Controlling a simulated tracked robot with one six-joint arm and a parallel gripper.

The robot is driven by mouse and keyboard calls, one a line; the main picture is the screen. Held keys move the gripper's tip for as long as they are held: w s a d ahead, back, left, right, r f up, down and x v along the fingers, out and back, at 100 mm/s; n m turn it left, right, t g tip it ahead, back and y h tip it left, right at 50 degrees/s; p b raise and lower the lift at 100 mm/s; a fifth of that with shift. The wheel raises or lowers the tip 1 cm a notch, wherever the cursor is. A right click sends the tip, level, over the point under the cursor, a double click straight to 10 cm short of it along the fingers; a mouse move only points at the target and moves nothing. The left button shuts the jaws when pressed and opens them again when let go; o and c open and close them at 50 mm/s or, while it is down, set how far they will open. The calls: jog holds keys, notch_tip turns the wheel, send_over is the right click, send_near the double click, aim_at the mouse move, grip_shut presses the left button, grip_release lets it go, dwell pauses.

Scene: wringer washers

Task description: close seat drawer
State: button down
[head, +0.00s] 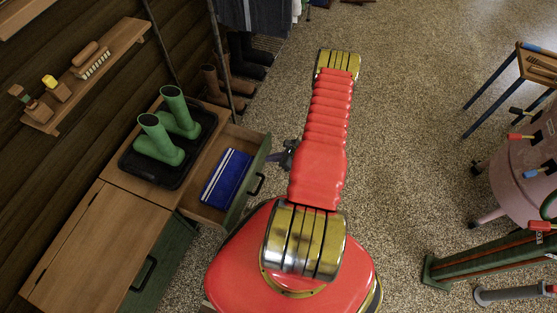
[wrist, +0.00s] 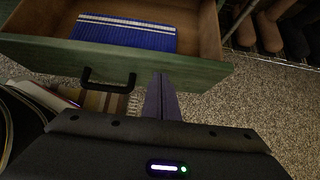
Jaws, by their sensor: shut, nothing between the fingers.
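The seat drawer (head: 248,178) stands open in the bench, with a green front and wooden inside; its front also shows in the wrist view (wrist: 50,58). A dark handle (head: 257,184) is on the front, and the handle shows in the wrist view too (wrist: 108,85). A blue folded cloth or mat with pale stripes (head: 227,178) lies inside. My gripper (head: 282,157) is by the far end of the drawer front, on its outer side. In the wrist view my gripper (wrist: 161,80) is shut and empty, right of the handle. I cannot tell whether its tips touch the front.
Green boots (head: 160,140) stand on a black tray (head: 128,166) on the bench top. A green cupboard door (head: 160,265) is beside the drawer. Brown boots (head: 213,88) stand beyond the bench. A pink washer tub (head: 520,175) is at right.

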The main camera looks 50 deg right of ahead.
jog(key=shift+w+a, duration=0.2)
jog(key=shift+w, duration=0.3)
jog(key=shift+w+a, duration=0.2)
jog(key=shift+w, duration=0.3)
